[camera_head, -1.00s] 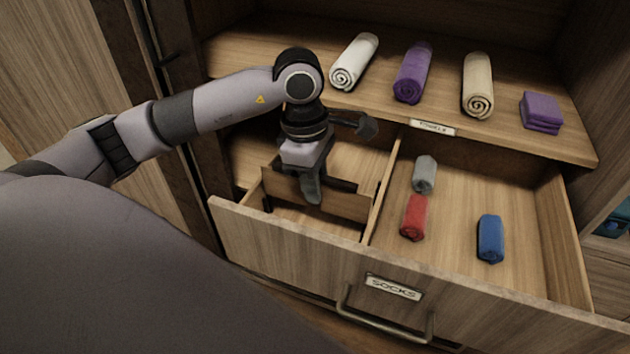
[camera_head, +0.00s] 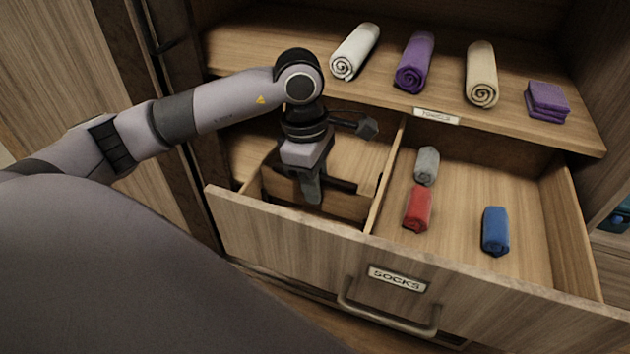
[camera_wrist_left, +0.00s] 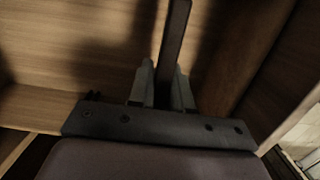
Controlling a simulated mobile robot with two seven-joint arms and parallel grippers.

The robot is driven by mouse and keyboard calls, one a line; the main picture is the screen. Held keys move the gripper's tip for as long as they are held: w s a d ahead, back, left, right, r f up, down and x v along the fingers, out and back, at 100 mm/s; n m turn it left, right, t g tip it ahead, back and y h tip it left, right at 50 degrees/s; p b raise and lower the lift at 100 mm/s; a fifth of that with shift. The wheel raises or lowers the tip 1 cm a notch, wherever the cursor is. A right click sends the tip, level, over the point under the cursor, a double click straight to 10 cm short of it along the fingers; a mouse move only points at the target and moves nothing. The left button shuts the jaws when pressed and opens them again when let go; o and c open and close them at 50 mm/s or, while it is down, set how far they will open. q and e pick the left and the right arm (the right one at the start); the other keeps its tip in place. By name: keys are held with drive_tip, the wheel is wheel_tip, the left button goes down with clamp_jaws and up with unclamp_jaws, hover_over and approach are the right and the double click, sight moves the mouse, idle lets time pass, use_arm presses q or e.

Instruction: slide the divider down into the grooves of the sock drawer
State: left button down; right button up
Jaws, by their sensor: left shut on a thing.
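The sock drawer (camera_head: 300,222) is pulled open, with a lengthwise partition (camera_head: 386,178) splitting its inside. My left gripper (camera_head: 312,190) is over the left compartment, pointing down and shut on the divider (camera_head: 345,204), a wooden board. The divider stands on edge across that compartment, between the left wall and the partition, low behind the drawer front. In the left wrist view the divider (camera_wrist_left: 174,40) is a dark strip between the fingers (camera_wrist_left: 162,92). The grooves and the divider's lower edge are hidden, so I cannot tell how deep it sits. My right gripper is not in view.
The right compartment holds a grey sock roll (camera_head: 427,165), a red one (camera_head: 417,209) and a blue one (camera_head: 495,231). A shelf above (camera_head: 300,50) carries rolled towels and a folded purple cloth (camera_head: 547,100); its front edge is close behind my left wrist.

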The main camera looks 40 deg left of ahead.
sight(315, 208)
use_arm(q)
drive_tip(key=shift+f+b, duration=1)
drive_tip(key=shift+f, duration=0.2)
drive_tip(key=shift+f+b, duration=0.55)
drive_tip(key=shift+f, duration=0.1)
drive_tip(key=c, duration=1)
unclamp_jaws()
drive_tip(key=shift+o, duration=0.2)
drive_tip(key=r, duration=0.4)
drive_tip(key=r+p, duration=0.1)
drive_tip(key=r, duration=0.1)
drive_tip(key=shift+a+r, duration=0.4)
drive_tip(key=shift+r, duration=0.2)
